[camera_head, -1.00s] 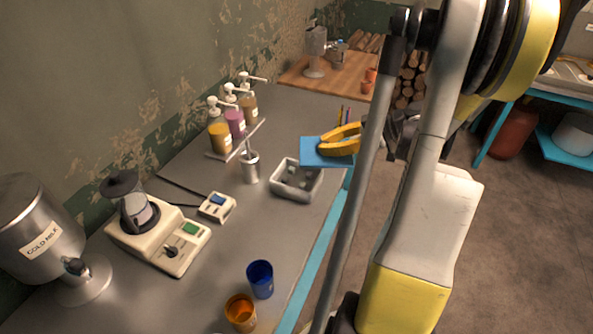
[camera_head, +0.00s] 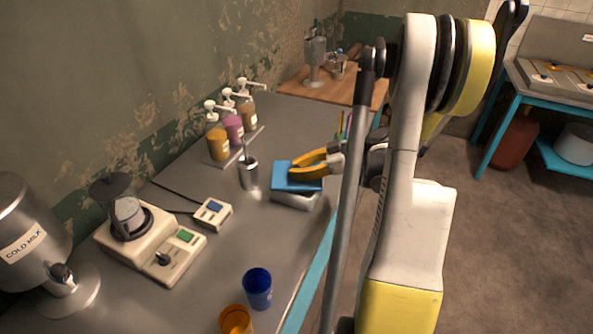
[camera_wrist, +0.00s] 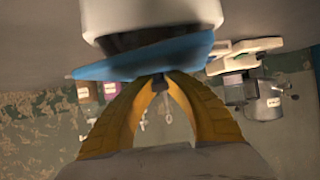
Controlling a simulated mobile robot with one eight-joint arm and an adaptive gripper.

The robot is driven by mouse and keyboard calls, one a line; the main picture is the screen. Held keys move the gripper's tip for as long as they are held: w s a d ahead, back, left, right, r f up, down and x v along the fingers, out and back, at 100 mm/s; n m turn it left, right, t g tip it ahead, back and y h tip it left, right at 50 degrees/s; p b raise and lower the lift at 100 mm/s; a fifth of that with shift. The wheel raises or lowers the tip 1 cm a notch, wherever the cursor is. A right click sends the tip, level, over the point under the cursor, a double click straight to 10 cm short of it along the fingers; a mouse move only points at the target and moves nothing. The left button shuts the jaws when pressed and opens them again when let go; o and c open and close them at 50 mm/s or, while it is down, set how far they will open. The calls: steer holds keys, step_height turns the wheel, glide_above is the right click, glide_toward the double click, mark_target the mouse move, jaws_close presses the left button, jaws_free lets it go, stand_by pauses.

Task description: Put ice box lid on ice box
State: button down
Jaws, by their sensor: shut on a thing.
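The ice box (camera_head: 296,198) is a small pale box on the grey counter in the head view, near its right edge. The blue ice box lid (camera_head: 291,176) lies over the box's top and hides the inside. My gripper (camera_head: 306,168) has yellow fingers and is shut on the lid from the right. In the wrist view the fingers (camera_wrist: 162,78) meet at the blue lid (camera_wrist: 150,58), and the pale box (camera_wrist: 150,15) is right against it. The lid looks slightly tilted in the wrist view. I cannot tell whether it is fully seated.
A metal cup (camera_head: 248,174) stands just left of the box. Syrup pump bottles (camera_head: 233,130) stand behind it. A small scale (camera_head: 213,213), a blender (camera_head: 150,240), a cold milk dispenser (camera_head: 35,250), a blue cup (camera_head: 258,288) and an orange cup (camera_head: 235,320) are nearer.

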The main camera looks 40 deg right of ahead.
steer(key=shift+f+b, duration=0.55)
steer(key=c, duration=1.4)
jaws_free()
steer(key=shift+r+p, duration=0.65)
steer(key=p+v, duration=0.4)
steer(key=v, duration=0.8)
steer(key=w+a+r+m+g+h, duration=0.1)
steer(key=w+a+r+m+g, duration=0.15)
steer(key=a, duration=0.65)
steer(key=w+a+r+m+g+h, duration=0.1)
steer(key=w+a+r+g, duration=0.15)
steer(key=a, duration=0.65)
steer(key=shift+s+a+r+m+t+h, duration=0.3)
steer(key=shift+s+a+r+m+h, duration=0.7)
steer(key=shift+a, duration=1.85)
steer(key=shift+s+a+r+m+t+h, duration=0.1)
steer(key=shift+s+a+t+h, duration=0.35)
steer(key=shift+s+a, duration=1.8)
steer(key=shift+s+a+r+m+t+h, duration=0.15)
steer(key=shift+s+a+r+m+h, duration=0.6)
steer(key=shift+a, duration=2.7)
